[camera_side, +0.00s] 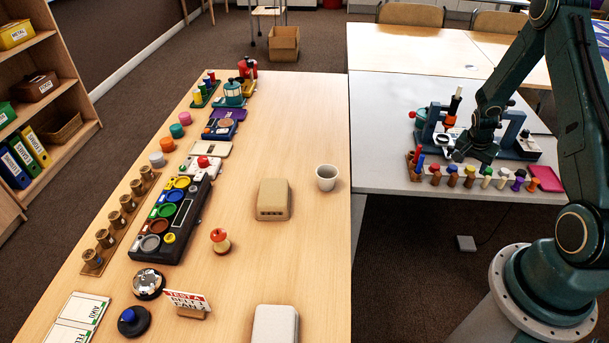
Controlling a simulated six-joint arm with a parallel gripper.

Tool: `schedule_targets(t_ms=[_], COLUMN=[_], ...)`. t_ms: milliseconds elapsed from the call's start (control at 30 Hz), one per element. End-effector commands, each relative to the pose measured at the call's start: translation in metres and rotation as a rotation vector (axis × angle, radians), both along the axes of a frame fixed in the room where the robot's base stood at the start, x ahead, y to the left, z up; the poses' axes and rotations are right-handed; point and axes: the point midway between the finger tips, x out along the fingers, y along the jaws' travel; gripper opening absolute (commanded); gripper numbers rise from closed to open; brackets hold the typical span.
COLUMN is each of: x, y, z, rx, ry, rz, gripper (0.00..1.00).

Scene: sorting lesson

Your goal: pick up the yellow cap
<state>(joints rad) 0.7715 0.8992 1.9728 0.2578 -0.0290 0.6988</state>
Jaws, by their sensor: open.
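A row of small pegs with coloured caps stands along the front of the right-hand table. A yellow cap (470,169) tops one of the brown pegs near the middle-left of this row. My gripper (458,156) points down and left, just behind the row, close to the yellow cap and slightly to its left. It is open, and I see nothing held in it. The fingertips are small and dark here, so the exact gap between them and the cap is unclear.
A dark blue stand (432,130) with white and orange parts is close behind my gripper. Neighbouring caps (453,168) stand close on both sides. A pink-red tray (546,178) lies at the row's right end. The wooden table (310,240) holds many other objects.

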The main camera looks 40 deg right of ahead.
Motion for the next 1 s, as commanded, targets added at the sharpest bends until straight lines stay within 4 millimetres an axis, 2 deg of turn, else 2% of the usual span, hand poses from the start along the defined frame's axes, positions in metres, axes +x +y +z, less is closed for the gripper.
schedule_targets(t_ms=[233,800,867,1000], x=[0.0,0.0,0.0,0.0], y=[-0.008,-0.009,-0.009,-0.009], z=[-0.019,-0.021,-0.021,-0.021], rx=[0.0,-0.001,-0.001,-0.001], ry=[0.0,-0.001,-0.001,-0.001], rz=[0.0,0.0,0.0,0.0], gripper=[0.52,0.52,0.43,0.15])
